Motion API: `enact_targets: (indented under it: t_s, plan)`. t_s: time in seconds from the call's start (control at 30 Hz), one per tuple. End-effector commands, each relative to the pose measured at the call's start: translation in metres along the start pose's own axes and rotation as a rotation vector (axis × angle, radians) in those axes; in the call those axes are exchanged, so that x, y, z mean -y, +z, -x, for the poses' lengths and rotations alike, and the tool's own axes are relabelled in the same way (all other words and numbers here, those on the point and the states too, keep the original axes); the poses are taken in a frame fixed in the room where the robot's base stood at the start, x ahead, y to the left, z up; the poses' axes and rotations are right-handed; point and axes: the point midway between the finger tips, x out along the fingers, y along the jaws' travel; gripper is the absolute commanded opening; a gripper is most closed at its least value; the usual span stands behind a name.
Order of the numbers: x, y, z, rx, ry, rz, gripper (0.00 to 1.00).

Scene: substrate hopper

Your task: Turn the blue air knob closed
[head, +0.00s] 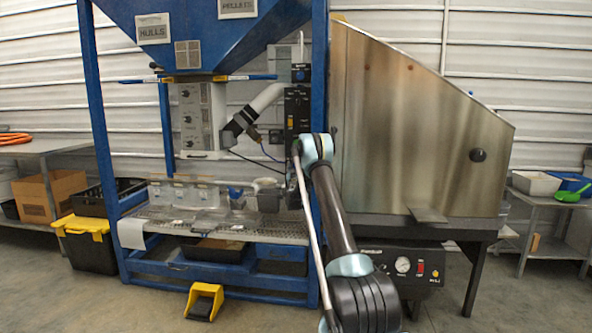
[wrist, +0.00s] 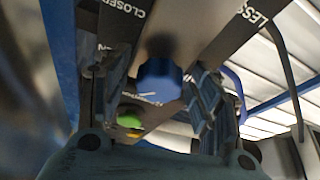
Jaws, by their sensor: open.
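In the wrist view, the blue air knob (wrist: 158,82) shows between the two fingers of my gripper (wrist: 150,88). The fingers are open, one on each side of the knob, and I see space on both sides of it. Whether a finger touches it I cannot tell. The word CLOSED is printed on the dark panel (wrist: 170,20) near the knob. In the head view, my arm reaches to the right post of the blue frame, and my gripper is mostly hidden there. A small blue knob (head: 301,75) shows on a dark box above; I cannot tell if it is the same one.
A green button (wrist: 129,121) lies below left of the knob in the wrist view. In the head view, the black control box (head: 296,108) hangs beside the blue frame post (head: 320,60). A large steel cabinet (head: 410,130) stands close on the right.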

Motion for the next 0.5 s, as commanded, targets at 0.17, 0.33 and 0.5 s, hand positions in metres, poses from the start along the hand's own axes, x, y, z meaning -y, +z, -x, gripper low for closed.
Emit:
enact_targets:
  t_s: [0.17,0.33,0.5]
  plan:
    - [-0.0002,0.0001,-0.0010,0.000,0.000,0.000,0.58]
    - [-0.0001,0.0001,-0.0008,0.000,0.000,0.000,0.40]
    - [0.0000,0.0002,-0.0008,0.000,0.000,0.000,0.13]
